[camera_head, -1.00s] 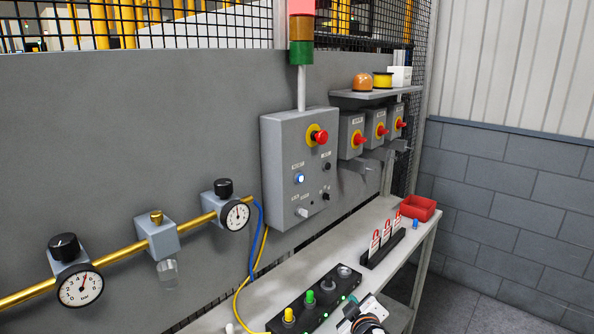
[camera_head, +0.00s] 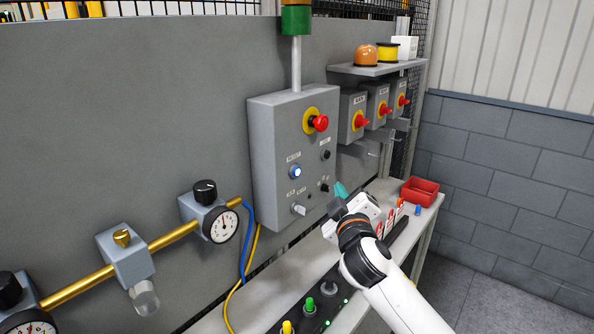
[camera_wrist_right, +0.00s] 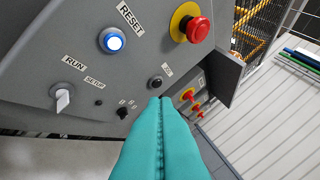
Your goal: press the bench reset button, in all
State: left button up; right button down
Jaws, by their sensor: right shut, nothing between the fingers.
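The blue, lit reset button (camera_head: 295,172) sits on the front of the grey control box (camera_head: 265,140), and nothing covers it. In the right wrist view the button (camera_wrist_right: 112,40) glows white-blue beside its RESET label, up and left of my fingertips. My right gripper (camera_head: 341,190) has teal fingers, shut together and empty. It is at the lower right of the box, apart from the reset button. In the wrist view the fingertips (camera_wrist_right: 160,99) show just below a small black button (camera_wrist_right: 155,82); I cannot tell whether they touch the panel. My left gripper is not in view.
A red emergency stop (camera_head: 320,122) is above and right of the reset button; a white selector knob (camera_head: 298,209) is below. Red-handled switch boxes (camera_head: 352,118) stand to the right. The bench (camera_head: 345,262) below holds a button strip (camera_head: 322,302) and red bin (camera_head: 419,191).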

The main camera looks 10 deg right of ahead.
aim_at(301, 171)
jog(key=w+a+b, duration=0.2)
jog(key=w+a, duration=0.3)
jog(key=w, duration=0.2)
jog(key=shift+a, duration=0.25)
jog(key=shift+w, duration=0.1)
dwell(2.0)
jog(key=shift+w+a, duration=0.25)
jog(key=shift+w, duration=0.05)
jog(key=shift+w+a+b, duration=0.25)
jog(key=shift+w+b, duration=0.1)
jog(key=shift+b, duration=0.05)
dwell(0.8)
jog(key=shift+s+d, duration=0.1)
jog(key=shift+s, duration=0.05)
jog(key=shift+s+d+p, duration=0.35)
jog(key=shift+s+d, duration=0.05)
jog(key=shift+s, duration=0.2)
